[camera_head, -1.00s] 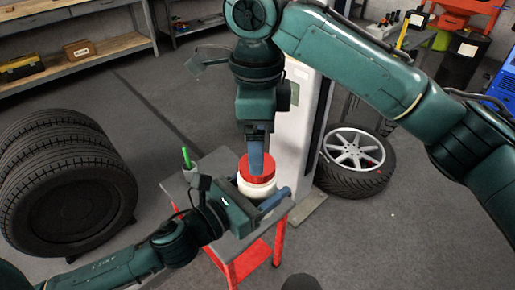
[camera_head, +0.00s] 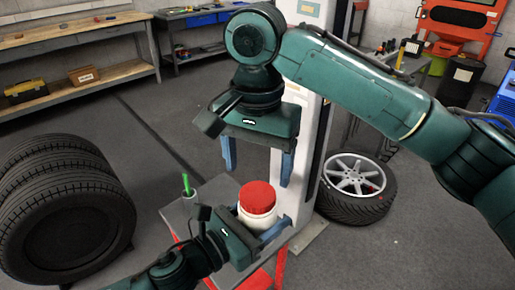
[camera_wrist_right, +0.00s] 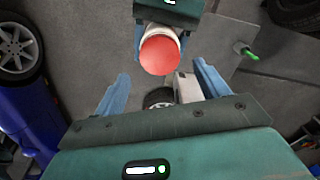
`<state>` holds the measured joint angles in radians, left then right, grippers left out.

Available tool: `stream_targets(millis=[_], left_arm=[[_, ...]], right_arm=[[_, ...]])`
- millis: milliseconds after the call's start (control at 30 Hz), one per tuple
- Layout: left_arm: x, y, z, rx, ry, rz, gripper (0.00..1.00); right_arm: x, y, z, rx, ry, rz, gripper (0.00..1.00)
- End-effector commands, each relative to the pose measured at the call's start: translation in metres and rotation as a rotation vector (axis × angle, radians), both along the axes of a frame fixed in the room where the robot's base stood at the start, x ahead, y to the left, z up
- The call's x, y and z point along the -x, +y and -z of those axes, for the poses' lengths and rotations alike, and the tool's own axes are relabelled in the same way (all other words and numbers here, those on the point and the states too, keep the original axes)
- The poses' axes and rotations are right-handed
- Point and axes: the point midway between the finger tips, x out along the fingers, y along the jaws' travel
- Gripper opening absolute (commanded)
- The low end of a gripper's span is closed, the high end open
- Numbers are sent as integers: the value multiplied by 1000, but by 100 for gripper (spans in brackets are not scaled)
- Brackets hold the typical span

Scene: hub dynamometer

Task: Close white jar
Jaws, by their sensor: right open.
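The white jar (camera_head: 257,221) stands upright over the small grey table, with the red lid (camera_head: 258,194) seated on its top. My left gripper (camera_head: 262,228) is shut around the jar's body from the front left; one blue finger shows at the jar's right side. In the right wrist view the jar (camera_wrist_right: 163,31) sits between the left gripper's fingers, and the red lid (camera_wrist_right: 160,54) faces the camera. My right gripper (camera_head: 258,168) is open and empty above the lid, its two blue fingers spread wide. The right wrist view shows these fingers (camera_wrist_right: 161,76) clear of the lid.
The grey table (camera_head: 178,214) with red legs holds a cup with a green pen (camera_head: 186,184) at its left. Stacked tires (camera_head: 65,215) stand at left, a wheel (camera_head: 355,188) lies at right, and a white column (camera_head: 305,150) rises behind the table.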

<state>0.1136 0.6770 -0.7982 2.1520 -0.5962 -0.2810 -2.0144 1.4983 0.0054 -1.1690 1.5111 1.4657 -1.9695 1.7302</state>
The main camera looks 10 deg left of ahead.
Motion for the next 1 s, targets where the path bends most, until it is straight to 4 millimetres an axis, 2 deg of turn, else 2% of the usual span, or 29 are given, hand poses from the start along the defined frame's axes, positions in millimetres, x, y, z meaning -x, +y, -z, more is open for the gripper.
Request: stream_targets(millis=[100, 1000], left_arm=[[0, 0, -2, 1, -3, 1, 0], [0, 0, -2, 1, -3, 1, 0]], right_arm=[[0, 0, -2, 2, -2, -268, 74], [-1, 0, -16, 5, 8, -2325, 74]])
